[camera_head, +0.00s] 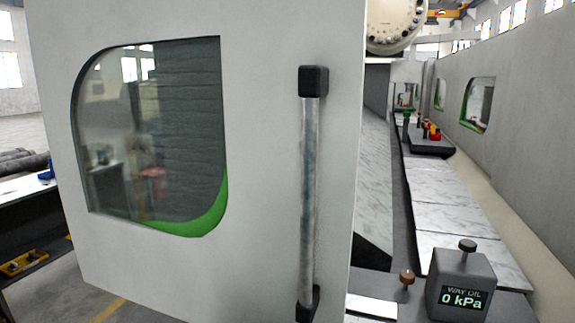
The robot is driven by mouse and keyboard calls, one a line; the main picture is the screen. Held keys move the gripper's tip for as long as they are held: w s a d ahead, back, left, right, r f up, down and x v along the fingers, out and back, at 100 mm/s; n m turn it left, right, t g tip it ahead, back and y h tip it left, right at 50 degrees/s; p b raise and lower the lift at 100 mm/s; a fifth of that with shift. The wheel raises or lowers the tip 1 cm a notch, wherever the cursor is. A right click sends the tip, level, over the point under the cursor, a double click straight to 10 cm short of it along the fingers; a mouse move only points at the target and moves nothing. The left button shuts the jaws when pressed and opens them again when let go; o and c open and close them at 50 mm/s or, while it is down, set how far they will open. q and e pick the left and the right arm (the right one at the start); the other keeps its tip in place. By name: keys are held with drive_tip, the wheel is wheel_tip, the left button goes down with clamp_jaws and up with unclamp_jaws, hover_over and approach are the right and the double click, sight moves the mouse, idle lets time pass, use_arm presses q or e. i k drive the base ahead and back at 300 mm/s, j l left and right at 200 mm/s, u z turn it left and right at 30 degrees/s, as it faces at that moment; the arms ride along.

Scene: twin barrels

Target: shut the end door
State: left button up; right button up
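The end door (262,205) is a large light-grey panel filling the left and middle of the head view. It has a window (150,135) with rounded corners and a green lower edge. A vertical bar handle (308,200) with black end mounts stands near its right edge. The door stands open at an angle, and the machine's interior shows past its right edge. Neither of my grippers is in view, and nothing touches the handle. The door's hinge side cannot be made out.
A grey box with a "WAY OIL 0 kPa" display (461,284) sits at the lower right, beside a small brown knob (407,278). Silver way covers (455,205) run back along a grey wall (520,130). A dark bench (30,215) stands at the left.

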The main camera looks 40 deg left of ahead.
sight(143, 135)
drive_tip(key=u, duration=2)
drive_tip(key=j+z, duration=0.3)
drive_tip(key=j, duration=0.8)
drive_tip(key=i, duration=0.05)
